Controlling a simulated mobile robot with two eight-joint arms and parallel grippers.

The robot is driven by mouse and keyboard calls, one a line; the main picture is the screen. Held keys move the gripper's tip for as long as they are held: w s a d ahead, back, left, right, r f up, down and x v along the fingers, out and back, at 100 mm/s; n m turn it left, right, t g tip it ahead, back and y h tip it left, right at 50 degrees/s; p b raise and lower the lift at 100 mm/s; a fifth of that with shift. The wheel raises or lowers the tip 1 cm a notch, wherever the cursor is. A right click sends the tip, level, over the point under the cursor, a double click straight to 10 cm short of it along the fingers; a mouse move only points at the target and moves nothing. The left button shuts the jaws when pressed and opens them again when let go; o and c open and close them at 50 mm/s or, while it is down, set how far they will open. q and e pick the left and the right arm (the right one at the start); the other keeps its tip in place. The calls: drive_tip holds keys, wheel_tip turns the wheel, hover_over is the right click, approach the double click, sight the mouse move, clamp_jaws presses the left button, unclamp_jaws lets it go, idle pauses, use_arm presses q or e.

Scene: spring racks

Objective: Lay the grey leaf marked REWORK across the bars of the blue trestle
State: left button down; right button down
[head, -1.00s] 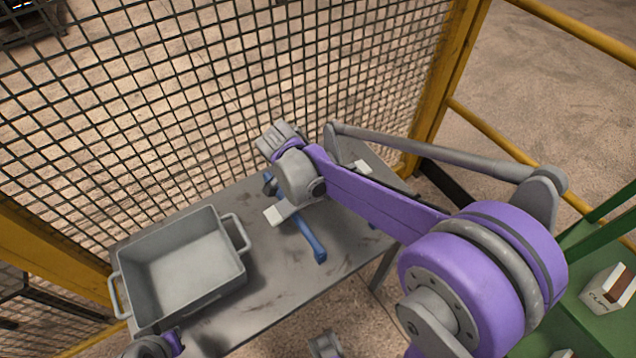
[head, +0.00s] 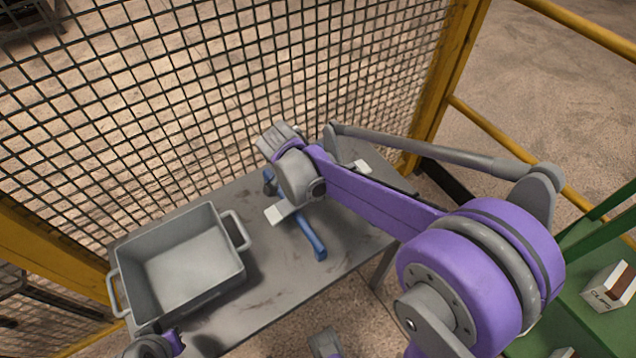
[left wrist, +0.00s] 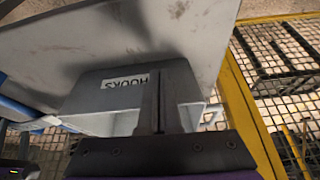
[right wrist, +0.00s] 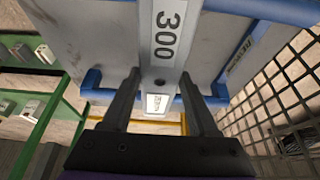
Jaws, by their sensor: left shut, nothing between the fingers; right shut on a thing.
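The blue trestle (head: 311,240) stands on the grey table; my right arm hides much of it in the head view. In the right wrist view the leaf, marked 300 (right wrist: 165,30), spans between the blue bars (right wrist: 110,94). A small white label shows near its end, too small to read. My right gripper (right wrist: 160,78) is shut on the leaf at the trestle. My left gripper (left wrist: 158,80) is shut and empty beside the grey bin.
A grey two-handled bin (head: 238,284), marked HOOKS in the left wrist view (left wrist: 80,85), stands left on the table. Wire mesh (head: 200,90) closes the back. A green rack (head: 590,250) stands right.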

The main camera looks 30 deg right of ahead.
use_arm(q)
drive_tip(key=shift+f, duration=0.25)
use_arm(e)
drive_tip(key=shift+f, duration=0.3)
drive_tip(key=shift+c, duration=0.4)
unclamp_jaws()
use_arm(q)
drive_tip(key=shift+r+p, duration=0.6)
drive_tip(key=shift+r, duration=0.25)
use_arm(e)
drive_tip(key=v, duration=1.1)
use_arm(q)
wheel_tip(320, 180, up, 8)
drive_tip(key=w+p, duration=0.1)
drive_tip(key=p, duration=0.6)
drive_tip(key=shift+w+r, duration=0.25)
drive_tip(key=shift+w, duration=0.15)
use_arm(e)
drive_tip(key=s+a+n+t+y, duration=0.1)
drive_tip(key=s+n+t+y, duration=0.3)
drive_tip(key=s+n, duration=1.1)
drive_tip(key=shift+a+r+n+t+y, duration=0.3)
drive_tip(key=shift+a+n+t, duration=0.15)
drive_tip(key=shift+n, duration=0.55)
